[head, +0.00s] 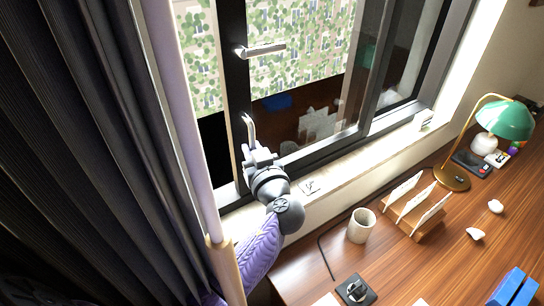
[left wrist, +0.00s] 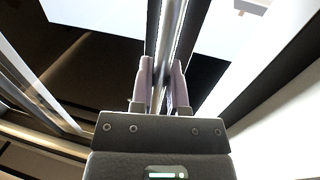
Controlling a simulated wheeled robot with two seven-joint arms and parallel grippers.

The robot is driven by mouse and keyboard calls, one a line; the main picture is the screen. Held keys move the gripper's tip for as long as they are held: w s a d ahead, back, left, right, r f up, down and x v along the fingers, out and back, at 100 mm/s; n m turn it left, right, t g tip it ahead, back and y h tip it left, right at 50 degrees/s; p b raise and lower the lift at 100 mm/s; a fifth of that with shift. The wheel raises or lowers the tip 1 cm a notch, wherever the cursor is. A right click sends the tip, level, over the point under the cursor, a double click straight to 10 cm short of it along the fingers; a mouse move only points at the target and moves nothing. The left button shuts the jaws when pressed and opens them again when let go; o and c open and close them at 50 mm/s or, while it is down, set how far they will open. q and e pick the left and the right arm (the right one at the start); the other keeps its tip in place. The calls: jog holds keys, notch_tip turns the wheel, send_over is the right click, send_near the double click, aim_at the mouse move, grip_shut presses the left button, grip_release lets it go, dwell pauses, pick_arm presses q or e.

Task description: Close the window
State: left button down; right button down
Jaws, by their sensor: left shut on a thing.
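The window (head: 235,85) has a dark frame and stands behind the desk, with leafy greenery and a pale building beyond it. A silver lever handle (head: 262,49) sticks out sideways from its upright dark frame member. A pale curved metal handle (head: 249,128) is lower on the same side. My left gripper (head: 250,148) is at this lower handle, above the sill. In the left wrist view, its two fingers (left wrist: 163,75) are shut on a shiny metal bar (left wrist: 170,35), which appears to be this handle. My right gripper is in neither view.
The wooden desk (head: 390,270) holds a white mug (head: 361,225), a letter rack (head: 415,213) and a green lamp (head: 504,118). The pale sill (head: 350,160) is mostly clear.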

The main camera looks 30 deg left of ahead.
pick_arm(q)
jog(key=shift+s+a, duration=0.3)
jog(key=shift+s, duration=0.3)
jog(key=shift+s+a, duration=0.25)
jog(key=shift+s, duration=0.35)
jog(key=s, duration=0.1)
jog(key=s+a, duration=0.2)
jog(key=shift+s+a, duration=0.25)
jog(key=shift+s, duration=0.15)
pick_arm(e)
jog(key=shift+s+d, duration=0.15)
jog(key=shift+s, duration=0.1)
pick_arm(q)
jog(key=c, duration=1.1)
grip_release()
jog(key=o, duration=0.4)
jog(key=shift+s+a, duration=0.15)
jog(key=shift+s, duration=0.05)
jog(key=shift+o, duration=0.2)
jog(key=shift+w, duration=0.1)
